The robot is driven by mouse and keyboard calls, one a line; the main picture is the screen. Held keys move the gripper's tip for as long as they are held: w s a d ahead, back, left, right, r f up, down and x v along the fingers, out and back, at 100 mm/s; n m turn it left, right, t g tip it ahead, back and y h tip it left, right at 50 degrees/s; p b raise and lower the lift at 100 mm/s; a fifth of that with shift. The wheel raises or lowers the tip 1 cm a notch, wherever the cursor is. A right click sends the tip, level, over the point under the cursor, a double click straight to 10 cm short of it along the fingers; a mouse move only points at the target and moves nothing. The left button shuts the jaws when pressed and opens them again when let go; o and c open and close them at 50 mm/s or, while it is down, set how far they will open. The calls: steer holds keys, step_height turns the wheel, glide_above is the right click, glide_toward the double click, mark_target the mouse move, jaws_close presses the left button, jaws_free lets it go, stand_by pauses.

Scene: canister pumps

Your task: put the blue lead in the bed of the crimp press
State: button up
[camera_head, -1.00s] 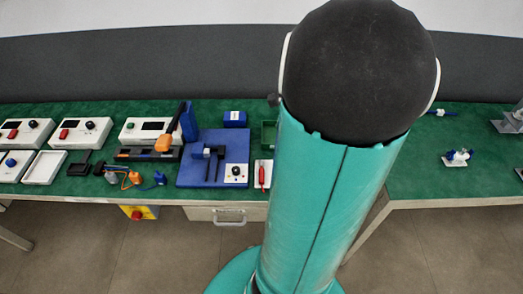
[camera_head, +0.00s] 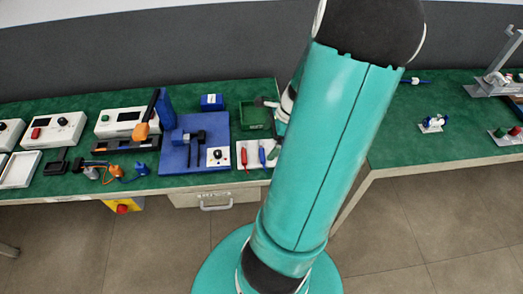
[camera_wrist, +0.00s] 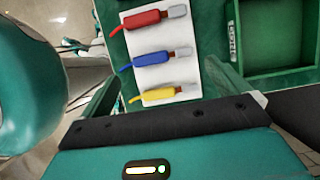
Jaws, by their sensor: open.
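The blue lead (camera_wrist: 153,60) lies on a white tray (camera_wrist: 188,55) between a red lead (camera_wrist: 147,19) and a yellow lead (camera_wrist: 160,93) in the wrist view. It also shows in the head view (camera_head: 262,155). My gripper (camera_wrist: 162,72) is open and empty, its two fingers wide apart, one toward each side of the tray. I cannot tell its height above the leads. In the head view, a device with an orange handle (camera_head: 142,131) and a blue plate with black uprights (camera_head: 188,157) stand left of the tray. I cannot tell which is the crimp press.
A green bin (camera_head: 255,117) stands behind the tray, and it shows close at the right in the wrist view (camera_wrist: 278,68). A small blue box (camera_head: 211,102) is behind the blue plate. White control boxes (camera_head: 53,134) stand further left. Another bench (camera_head: 450,148) is at the right.

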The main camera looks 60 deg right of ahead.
mark_target(263, 149)
steer(key=x, duration=0.4)
steer(key=shift+w+d+f, duration=0.1)
steer(key=shift+w+f, duration=0.1)
steer(key=shift+f, duration=0.2)
steer(key=c, duration=0.9)
steer(key=shift+r, duration=0.1)
steer(key=shift+r, duration=0.55)
steer(key=a+r, duration=0.4)
steer(key=s+a+r, duration=0.1)
steer(key=a+r, duration=0.2)
steer(key=a, duration=0.2)
steer(key=a+r, duration=0.4)
steer(key=a, duration=0.1)
steer(key=shift+s+r, duration=0.2)
steer(key=shift+r, duration=0.15)
steer(key=shift+s, duration=0.15)
